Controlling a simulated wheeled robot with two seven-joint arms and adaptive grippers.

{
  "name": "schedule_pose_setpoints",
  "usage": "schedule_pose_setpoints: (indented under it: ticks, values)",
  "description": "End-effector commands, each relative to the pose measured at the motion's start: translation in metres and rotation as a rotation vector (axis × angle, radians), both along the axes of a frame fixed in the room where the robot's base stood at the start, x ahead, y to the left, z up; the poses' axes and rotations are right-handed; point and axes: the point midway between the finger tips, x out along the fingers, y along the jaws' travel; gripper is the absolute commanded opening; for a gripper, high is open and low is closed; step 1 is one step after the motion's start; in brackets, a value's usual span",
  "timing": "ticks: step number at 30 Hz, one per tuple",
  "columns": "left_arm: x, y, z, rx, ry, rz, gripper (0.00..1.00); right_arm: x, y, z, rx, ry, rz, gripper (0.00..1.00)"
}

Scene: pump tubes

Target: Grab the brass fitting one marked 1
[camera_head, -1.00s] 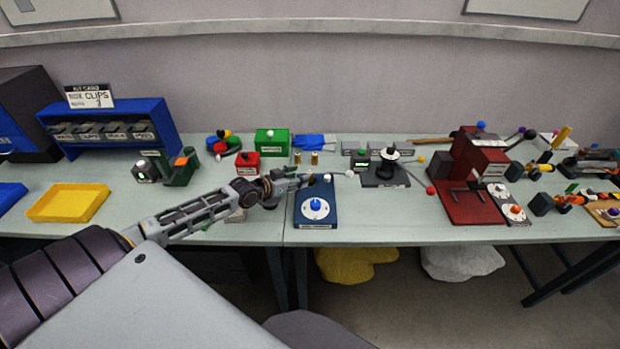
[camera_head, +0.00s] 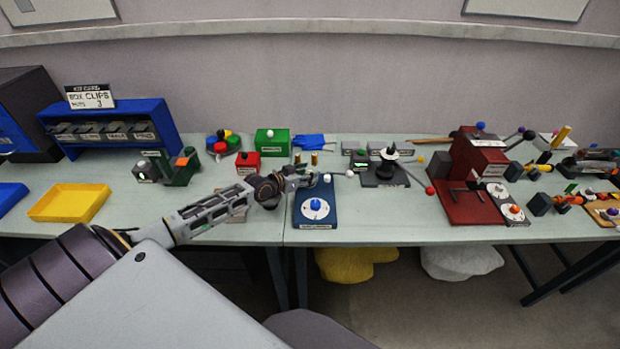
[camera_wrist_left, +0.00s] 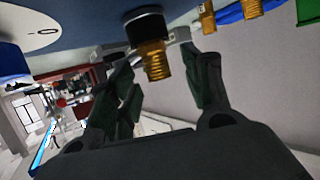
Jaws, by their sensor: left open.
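A ridged brass fitting (camera_wrist_left: 155,60) with a dark collar sits between the two fingers of my left gripper (camera_wrist_left: 160,72) in the wrist view. The fingers are open and stand apart on either side of it. Two more brass fittings, one (camera_wrist_left: 207,17) and another (camera_wrist_left: 252,9), show beyond at the top. In the head view my left gripper (camera_head: 312,180) is over the back of the blue board (camera_head: 316,217). Two small brass fittings, one (camera_head: 298,158) and another (camera_head: 314,158), stand just behind it. No number is readable on any fitting. My right gripper is out of view.
The blue board carries a white dial with a blue knob (camera_head: 315,205). A red box (camera_head: 247,162) and green box (camera_head: 272,144) stand behind to the left. A yellow tray (camera_head: 68,203) lies far left.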

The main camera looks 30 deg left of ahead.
Motion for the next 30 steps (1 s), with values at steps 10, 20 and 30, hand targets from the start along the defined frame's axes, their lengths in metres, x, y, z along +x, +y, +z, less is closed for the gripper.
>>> schedule_pose_setpoints:
  ticks: [10,20,30]
  values:
    - [0.003,-0.0009,-0.0018,0.001,0.001,0.0,0.5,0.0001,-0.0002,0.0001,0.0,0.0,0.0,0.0]
    - [0.0028,-0.0008,-0.0016,0.001,0.001,0.0,0.41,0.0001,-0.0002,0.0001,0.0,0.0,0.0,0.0]
    - [0.0028,-0.0007,-0.0016,0.001,0.001,0.0,0.0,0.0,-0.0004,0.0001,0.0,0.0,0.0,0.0]
